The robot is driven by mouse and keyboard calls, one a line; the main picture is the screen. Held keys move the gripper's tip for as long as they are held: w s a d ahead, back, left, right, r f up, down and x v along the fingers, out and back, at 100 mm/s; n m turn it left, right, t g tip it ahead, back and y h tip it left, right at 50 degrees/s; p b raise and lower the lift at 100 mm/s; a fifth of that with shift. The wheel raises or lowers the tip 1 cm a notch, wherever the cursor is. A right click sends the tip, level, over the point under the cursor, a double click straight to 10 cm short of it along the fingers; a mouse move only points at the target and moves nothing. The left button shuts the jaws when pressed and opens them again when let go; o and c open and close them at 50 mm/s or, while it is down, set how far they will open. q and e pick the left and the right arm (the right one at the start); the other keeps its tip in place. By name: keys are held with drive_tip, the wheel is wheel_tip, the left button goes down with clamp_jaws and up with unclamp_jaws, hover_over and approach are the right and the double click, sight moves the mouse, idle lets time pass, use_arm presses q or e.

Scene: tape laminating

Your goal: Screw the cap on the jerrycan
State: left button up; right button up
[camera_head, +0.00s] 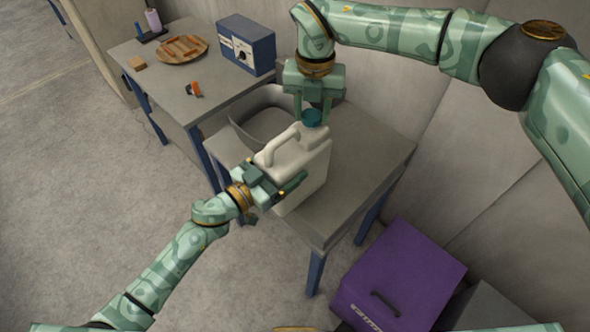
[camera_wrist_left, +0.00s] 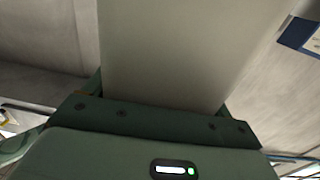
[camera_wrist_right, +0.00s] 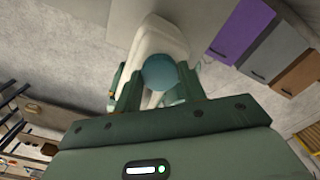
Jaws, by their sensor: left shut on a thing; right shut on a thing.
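The white jerrycan (camera_head: 306,157) stands on the grey table in the head view, its handle facing up. My left gripper (camera_head: 268,186) is shut on the jerrycan's body from the lower left; the pale body fills the middle of the left wrist view (camera_wrist_left: 180,50). The teal cap (camera_head: 312,117) is at the top of the jerrycan, under my right gripper (camera_head: 314,108). In the right wrist view the round cap (camera_wrist_right: 159,72) sits between the fingers, which are shut on it. The cap covers the spout, so I cannot tell whether it touches the threads.
A grey bin (camera_head: 250,122) stands behind the jerrycan on the same table (camera_head: 358,170). The table at left holds a blue box (camera_head: 246,45), a wooden plate (camera_head: 181,49) and an orange-handled tool (camera_head: 193,89). A purple cabinet (camera_head: 405,272) stands at lower right.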

drive_tip(key=m, duration=0.4)
drive_tip(key=o, duration=1.1)
